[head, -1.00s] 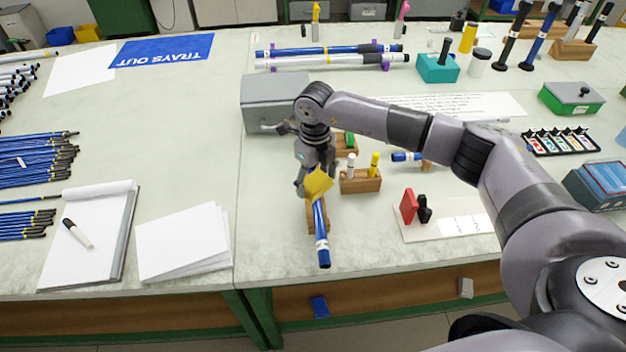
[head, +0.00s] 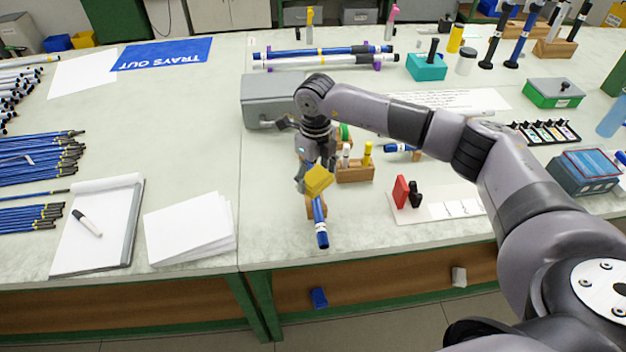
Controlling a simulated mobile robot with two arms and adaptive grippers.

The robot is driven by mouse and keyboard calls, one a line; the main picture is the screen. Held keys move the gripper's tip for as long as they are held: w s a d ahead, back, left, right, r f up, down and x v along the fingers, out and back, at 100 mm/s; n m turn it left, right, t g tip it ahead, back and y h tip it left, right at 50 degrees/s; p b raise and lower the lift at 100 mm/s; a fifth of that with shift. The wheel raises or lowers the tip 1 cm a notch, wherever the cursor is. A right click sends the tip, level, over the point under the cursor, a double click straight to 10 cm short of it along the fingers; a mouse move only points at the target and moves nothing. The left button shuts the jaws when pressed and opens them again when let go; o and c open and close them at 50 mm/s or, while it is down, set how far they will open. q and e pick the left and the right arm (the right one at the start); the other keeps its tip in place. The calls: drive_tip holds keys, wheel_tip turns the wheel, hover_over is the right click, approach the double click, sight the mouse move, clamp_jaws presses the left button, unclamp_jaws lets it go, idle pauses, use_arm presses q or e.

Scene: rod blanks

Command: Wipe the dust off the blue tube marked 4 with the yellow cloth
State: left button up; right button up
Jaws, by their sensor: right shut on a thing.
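My right gripper (head: 309,178) is shut on the yellow cloth (head: 319,179), held at the far end of a blue tube (head: 319,222). The tube lies on a brown wooden rest (head: 311,207), its near end pointing toward the table's front edge, with a white band near that end. I cannot read a number on it. The cloth covers the tube's far part; whether it touches cannot be told. Another short blue tube (head: 397,148) lies to the right, behind my arm. My left gripper is not in view.
A wooden block with markers (head: 354,173) stands just right of the gripper. A grey box (head: 270,97) is behind it. A red stamp (head: 400,191) and black stamp (head: 415,194) stand on a white sheet to the right. Papers (head: 187,232) lie left; the table between is clear.

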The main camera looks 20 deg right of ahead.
wheel_tip(320, 180, up, 3)
drive_tip(key=shift+f+p, duration=0.1)
drive_tip(key=shift+p, duration=0.5)
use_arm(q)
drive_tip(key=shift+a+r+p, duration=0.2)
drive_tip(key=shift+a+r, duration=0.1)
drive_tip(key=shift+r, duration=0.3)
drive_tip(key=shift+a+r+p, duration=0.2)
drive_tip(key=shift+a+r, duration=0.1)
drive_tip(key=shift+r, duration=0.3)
use_arm(e)
drive_tip(key=shift+r, duration=0.95)
